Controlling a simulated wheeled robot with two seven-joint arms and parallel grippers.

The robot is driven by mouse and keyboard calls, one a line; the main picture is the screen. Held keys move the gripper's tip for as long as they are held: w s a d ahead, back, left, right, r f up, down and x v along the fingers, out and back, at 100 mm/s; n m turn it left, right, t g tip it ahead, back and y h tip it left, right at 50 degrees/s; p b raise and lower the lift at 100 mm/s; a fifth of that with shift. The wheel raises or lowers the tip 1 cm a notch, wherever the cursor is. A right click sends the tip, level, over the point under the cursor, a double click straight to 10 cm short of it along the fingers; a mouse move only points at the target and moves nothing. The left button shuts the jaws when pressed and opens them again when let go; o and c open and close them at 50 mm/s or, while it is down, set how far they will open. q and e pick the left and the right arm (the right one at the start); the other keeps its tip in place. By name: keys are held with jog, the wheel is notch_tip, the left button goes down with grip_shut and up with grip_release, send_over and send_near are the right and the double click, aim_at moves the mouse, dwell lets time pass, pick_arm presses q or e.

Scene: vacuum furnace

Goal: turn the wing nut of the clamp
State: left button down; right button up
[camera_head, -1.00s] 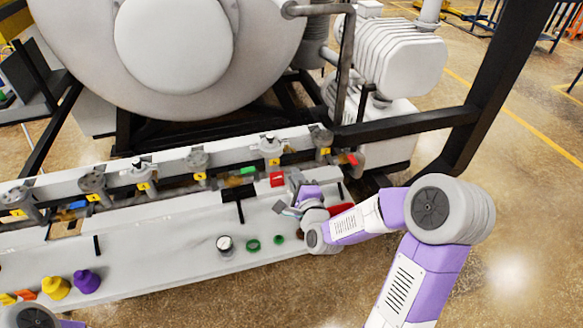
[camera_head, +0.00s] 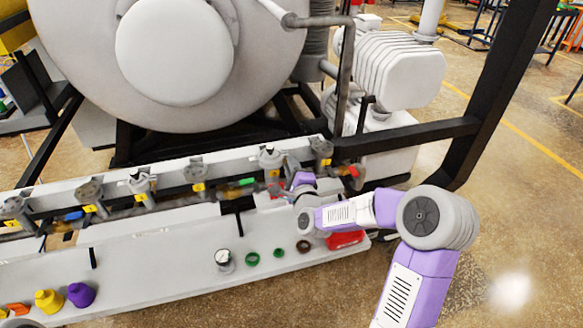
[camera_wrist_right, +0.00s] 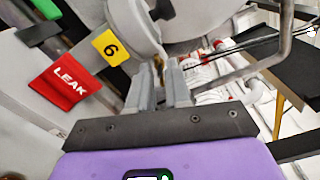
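My right gripper (camera_wrist_right: 160,92) reaches the pipe row from the right, at the valve with yellow tag 6 (camera_wrist_right: 110,48). In the wrist view its two grey fingers are a narrow gap apart. A small brass piece (camera_wrist_right: 158,70), likely the clamp's wing nut, shows at the fingertips beside a round grey flange (camera_wrist_right: 128,28). Whether the fingers press on it is unclear. In the head view the right gripper (camera_head: 290,190) hides the clamp. My left gripper is out of view.
A red LEAK tag (camera_wrist_right: 66,82) hangs left of the fingers. A black frame post (camera_head: 500,90) stands at right.

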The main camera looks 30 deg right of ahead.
grip_shut()
jog(key=n+b, duration=0.2)
jog(key=b, duration=0.1)
jog(key=shift+f+n, duration=0.2)
jog(key=shift+n, duration=0.1)
jog(key=shift+r+n+b, duration=0.1)
jog(key=shift+n+b, duration=0.35)
jog(key=shift+n, duration=0.25)
grip_release()
jog(key=shift+s, duration=0.1)
